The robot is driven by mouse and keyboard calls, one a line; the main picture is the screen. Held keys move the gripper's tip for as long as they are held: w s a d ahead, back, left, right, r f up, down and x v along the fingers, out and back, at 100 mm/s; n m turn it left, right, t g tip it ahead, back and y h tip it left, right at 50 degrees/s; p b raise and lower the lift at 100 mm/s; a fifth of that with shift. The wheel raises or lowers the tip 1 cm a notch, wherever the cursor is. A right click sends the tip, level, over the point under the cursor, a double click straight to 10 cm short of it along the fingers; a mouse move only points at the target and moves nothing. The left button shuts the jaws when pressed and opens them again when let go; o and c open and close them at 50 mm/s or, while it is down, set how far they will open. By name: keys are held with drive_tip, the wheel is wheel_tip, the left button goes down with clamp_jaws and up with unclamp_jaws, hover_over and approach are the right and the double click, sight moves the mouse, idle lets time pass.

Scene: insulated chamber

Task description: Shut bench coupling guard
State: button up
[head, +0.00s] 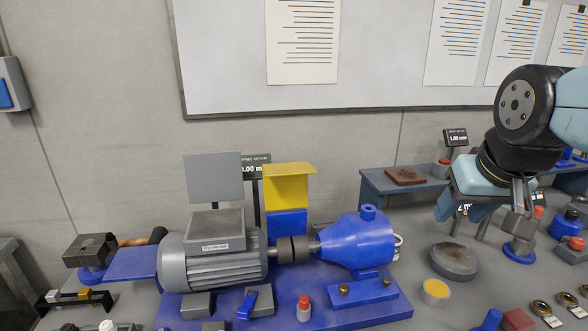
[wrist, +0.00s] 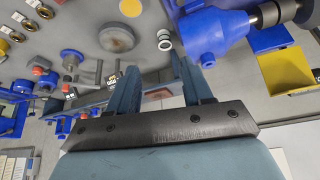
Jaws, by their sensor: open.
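The bench coupling guard (head: 288,188) is a yellow bent plate that stands raised above a blue block, behind the shaft coupling (head: 292,250). The coupling lies uncovered between a grey motor (head: 212,262) and a blue pump housing (head: 358,241). In the wrist view the yellow guard (wrist: 287,72) shows at the right edge, with the blue housing (wrist: 213,35) nearer the middle. My gripper (head: 466,214) is open and empty, up to the right of the housing and well apart from the guard. Its two blue fingers (wrist: 158,80) show spread in the wrist view.
A round grey disc (head: 455,261) and a white ring with a yellow top (head: 435,291) lie on the bench right of the housing. A small sign (head: 256,165) stands behind the motor. A whiteboard (head: 380,85) hangs on the back wall.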

drive_tip(key=w+a+f+g+y, duration=0.4)
drive_tip(key=a+g, duration=0.1)
drive_tip(key=a, duration=0.2)
drive_tip(key=n+g+y, duration=0.2)
drive_tip(key=g+y, duration=0.4)
drive_tip(key=y, duration=0.3)
approach(288, 191)
drive_tip(key=s+d, duration=0.2)
drive_tip(key=s, duration=0.4)
drive_tip(key=w+a+f+y, duration=0.1)
drive_tip(key=w+a+y, duration=0.2)
drive_tip(key=w+y, duration=0.45)
drive_tip(key=x, duration=0.7)
drive_tip(key=shift+w+a+m, duration=0.25)
drive_tip(key=shift+a+m, duration=0.05)
drive_tip(key=shift+a, duration=0.1)
drive_tip(key=shift+f, duration=0.15)
drive_tip(key=shift+c, duration=0.2)
clamp_jaws()
drive_tip(key=shift+s, duration=0.1)
